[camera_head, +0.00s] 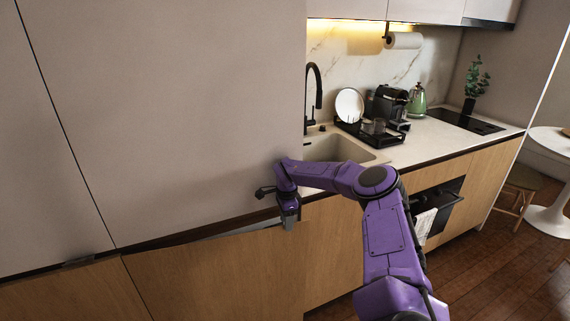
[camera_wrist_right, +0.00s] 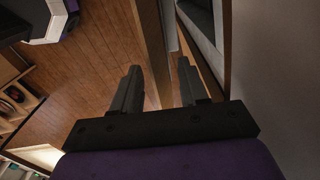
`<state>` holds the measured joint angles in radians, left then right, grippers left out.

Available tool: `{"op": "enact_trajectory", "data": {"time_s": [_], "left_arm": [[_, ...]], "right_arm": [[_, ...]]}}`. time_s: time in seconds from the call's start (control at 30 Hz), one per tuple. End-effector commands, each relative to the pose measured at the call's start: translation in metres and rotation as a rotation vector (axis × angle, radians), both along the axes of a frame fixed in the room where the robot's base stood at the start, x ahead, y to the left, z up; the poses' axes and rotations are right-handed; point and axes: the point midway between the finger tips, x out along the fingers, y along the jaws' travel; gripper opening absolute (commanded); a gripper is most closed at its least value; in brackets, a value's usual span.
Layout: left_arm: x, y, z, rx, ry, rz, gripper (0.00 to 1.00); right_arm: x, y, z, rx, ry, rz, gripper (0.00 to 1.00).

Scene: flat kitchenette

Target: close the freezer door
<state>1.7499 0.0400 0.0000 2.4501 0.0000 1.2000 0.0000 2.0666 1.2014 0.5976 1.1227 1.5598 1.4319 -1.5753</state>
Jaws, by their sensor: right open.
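The freezer door (camera_head: 215,275) is a wooden lower panel at the left of the head view. It stands slightly ajar, with a narrow grey gap along its top edge. My right gripper (camera_head: 290,217) points down at the door's top right corner. In the right wrist view, my right gripper (camera_wrist_right: 160,68) is open, and the door's edge (camera_wrist_right: 153,45) runs between its two fingers. I cannot tell whether either finger touches it. My left gripper is out of view.
Tall pale cabinet panels (camera_head: 170,110) rise above the door. To the right are the sink (camera_head: 335,150), a dish rack, a coffee machine (camera_head: 388,105) and an oven with a towel (camera_head: 424,224). Wooden floor (camera_head: 480,265) is open at the lower right.

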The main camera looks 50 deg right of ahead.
Motion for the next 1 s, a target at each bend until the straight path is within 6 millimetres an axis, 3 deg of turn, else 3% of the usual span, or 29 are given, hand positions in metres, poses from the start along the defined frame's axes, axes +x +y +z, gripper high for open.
{"op": "enact_trajectory", "data": {"time_s": [0.33,0.5,0.7,0.73,0.87,1.0], "left_arm": [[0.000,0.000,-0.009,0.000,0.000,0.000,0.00],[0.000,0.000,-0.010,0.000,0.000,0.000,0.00],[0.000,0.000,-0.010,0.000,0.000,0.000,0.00],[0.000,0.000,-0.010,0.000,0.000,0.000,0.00],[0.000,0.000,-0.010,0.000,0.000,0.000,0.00],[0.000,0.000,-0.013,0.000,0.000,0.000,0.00]], "right_arm": [[0.006,0.003,0.076,0.000,-0.003,0.005,0.44],[0.005,0.003,0.091,0.001,0.002,0.005,0.44],[0.005,0.003,0.091,0.001,0.003,0.005,0.44],[0.005,0.003,0.091,0.001,0.003,0.005,0.40],[0.007,0.008,0.086,-0.031,0.025,0.018,0.00],[0.010,0.028,0.061,-0.212,0.123,0.086,0.00]]}}
